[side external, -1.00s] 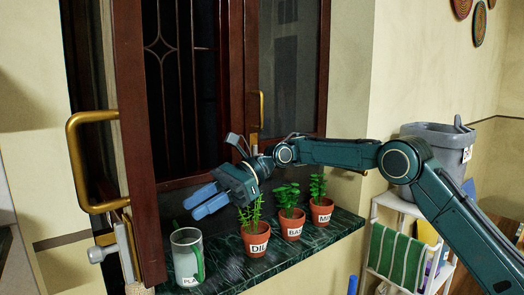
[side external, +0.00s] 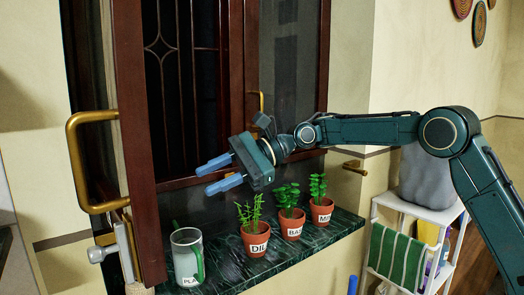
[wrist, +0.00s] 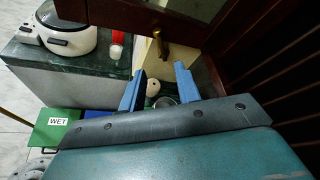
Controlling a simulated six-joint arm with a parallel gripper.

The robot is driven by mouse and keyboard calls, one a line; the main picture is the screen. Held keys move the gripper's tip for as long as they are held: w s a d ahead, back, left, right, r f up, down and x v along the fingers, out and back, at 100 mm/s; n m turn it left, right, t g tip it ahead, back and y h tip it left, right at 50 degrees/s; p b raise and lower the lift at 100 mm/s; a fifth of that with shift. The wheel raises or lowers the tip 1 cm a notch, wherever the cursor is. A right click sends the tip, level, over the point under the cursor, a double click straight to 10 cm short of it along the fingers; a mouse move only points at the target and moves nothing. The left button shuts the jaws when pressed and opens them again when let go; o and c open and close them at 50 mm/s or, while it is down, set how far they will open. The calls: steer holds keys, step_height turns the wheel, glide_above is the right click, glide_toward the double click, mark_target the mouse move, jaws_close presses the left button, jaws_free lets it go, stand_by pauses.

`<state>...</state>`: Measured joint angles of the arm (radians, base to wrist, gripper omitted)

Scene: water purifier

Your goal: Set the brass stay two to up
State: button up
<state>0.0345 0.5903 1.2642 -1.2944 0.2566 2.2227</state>
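Several brass fittings show, and I cannot tell which is stay two. A large brass handle (side external: 78,160) is on the open shutter at the left. A slim upright brass piece (side external: 262,103) is on the window frame behind my wrist. A brass hook (side external: 354,166) is on the wall to the right of the sill. My gripper (side external: 202,181) is open and empty above the sill, left of the potted plants and pointing left. In the wrist view a brass fitting (wrist: 157,42) hangs from the dark frame, beyond the spread fingertips (wrist: 159,71).
On the green marble sill (side external: 225,262) stand a clear mug (side external: 185,258) and several labelled pots, DILL (side external: 256,240) among them. The open shutter's dark edge (side external: 140,150) stands close left. The wrist view shows a counter with a white cooker (wrist: 68,28) and a green WET bin (wrist: 55,128).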

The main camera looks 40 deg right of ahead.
steer(key=x, duration=1.3)
steer(key=shift+a+f, duration=0.15)
steer(key=shift+a, duration=0.15)
jaws_close()
